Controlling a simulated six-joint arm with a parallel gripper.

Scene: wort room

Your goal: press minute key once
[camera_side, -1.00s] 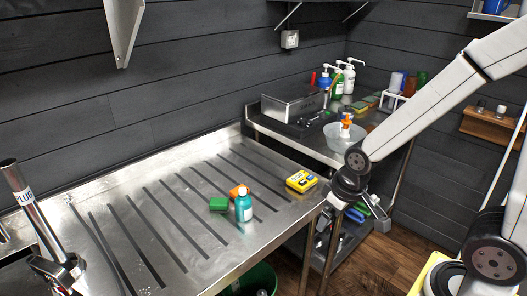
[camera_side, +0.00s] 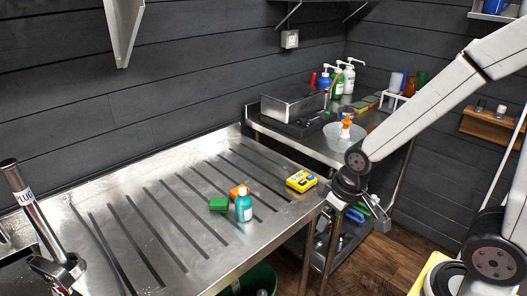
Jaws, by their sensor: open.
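A yellow timer (camera_side: 301,181) with a dark-marked top face lies on the steel drainboard (camera_side: 140,210), near its right edge. Its separate keys are too small to tell apart, so I cannot make out the minute key. My gripper (camera_side: 352,205) hangs at the end of my arm, just right of the timer and past the drainboard's right edge in the picture. It is open and appears apart from the timer. Its fingers are small and partly lost against the dark shelf behind.
Behind, a side table carries a steel box (camera_side: 293,107), pump bottles (camera_side: 348,78) and a bowl (camera_side: 343,138). The drainboard's left part is clear.

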